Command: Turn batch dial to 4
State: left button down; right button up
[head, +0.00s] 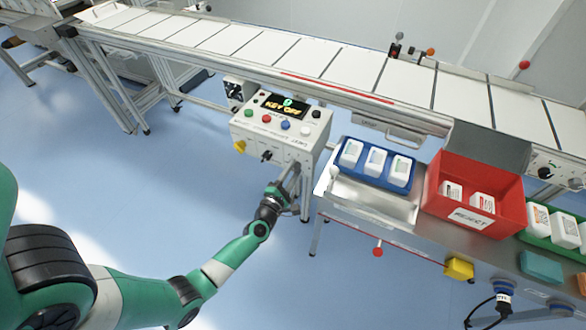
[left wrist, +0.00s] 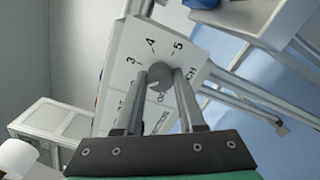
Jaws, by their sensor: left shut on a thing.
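The batch dial (left wrist: 160,76) is a round grey knob on a white panel face with the numerals 3, 4 and 5 printed around it. The 4 (left wrist: 151,46) lies between the 3 and the 5. My left gripper (left wrist: 163,80) is shut on the knob, one finger on each side. The knob's pointer cannot be made out. In the head view my left gripper (head: 292,178) is at the lower right front of the control box (head: 312,140), and the dial is hidden there. The box display (head: 285,105) reads KEY OFF. My right gripper is not in view.
A black switch (head: 266,156) and a yellow-based button (head: 240,146) are on the box front, left of my gripper. Coloured buttons line its top. A blue tray (head: 345,174) of white boxes and a red reject bin (head: 505,212) stand right. The conveyor (head: 310,58) runs behind.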

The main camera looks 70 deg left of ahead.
pick_arm(q)
jog(key=m+p, duration=0.1)
jog(key=m, duration=0.3)
jog(key=shift+r+m, duration=0.1)
jog(key=shift+m, duration=0.3)
jog(key=m+p, duration=0.2)
jog(key=m, duration=0.2)
jog(key=m+p, duration=0.1)
jog(key=m, duration=0.4)
jog(key=m+p, duration=0.1)
jog(key=m, duration=0.3)
jog(key=shift+m+p, duration=0.3)
jog(key=shift+p, duration=0.05)
jog(key=c, duration=0.5)
grip_release()
